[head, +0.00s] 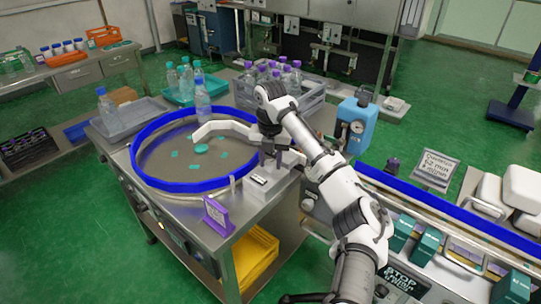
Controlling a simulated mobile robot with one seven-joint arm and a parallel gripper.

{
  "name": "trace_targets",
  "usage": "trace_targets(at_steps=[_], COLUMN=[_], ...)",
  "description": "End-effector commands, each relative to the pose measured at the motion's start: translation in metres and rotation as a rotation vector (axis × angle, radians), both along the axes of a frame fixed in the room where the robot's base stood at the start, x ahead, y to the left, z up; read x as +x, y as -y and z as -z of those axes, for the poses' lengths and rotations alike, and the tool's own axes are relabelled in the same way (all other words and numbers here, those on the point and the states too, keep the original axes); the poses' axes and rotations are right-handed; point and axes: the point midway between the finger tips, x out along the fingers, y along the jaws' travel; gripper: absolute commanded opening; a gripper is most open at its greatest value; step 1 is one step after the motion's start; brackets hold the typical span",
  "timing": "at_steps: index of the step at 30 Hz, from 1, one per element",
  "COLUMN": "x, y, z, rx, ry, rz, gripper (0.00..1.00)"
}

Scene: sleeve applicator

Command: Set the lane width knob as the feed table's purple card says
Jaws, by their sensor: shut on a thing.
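The purple card (216,215) stands upright on the front edge of the feed table (205,243); its writing is too small to read. The feed table carries a round turntable with a blue rim (172,187) and several teal pieces. My gripper (270,162) points down over a small metal block (262,184) at the table's right side, right of the turntable. It is shut on what appears to be the lane width knob, which the fingers hide. I cannot tell the knob's setting or scale.
A white curved guide (222,128) reaches over the turntable beside my gripper. A blue device with a gauge (355,125) stands behind my arm. A conveyor with a blue rail (440,208) runs to the right. Bottles in a grey crate (315,97) stand behind.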

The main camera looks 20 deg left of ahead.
Motion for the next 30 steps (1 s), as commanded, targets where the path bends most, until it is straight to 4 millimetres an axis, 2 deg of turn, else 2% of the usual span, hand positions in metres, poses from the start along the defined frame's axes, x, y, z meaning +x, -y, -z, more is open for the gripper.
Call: trace_targets(at_steps=[30], x=[0.0007], y=[0.0009], z=[-0.0013], rx=[0.001], ry=[0.004], rz=[0.968], gripper=[0.11])
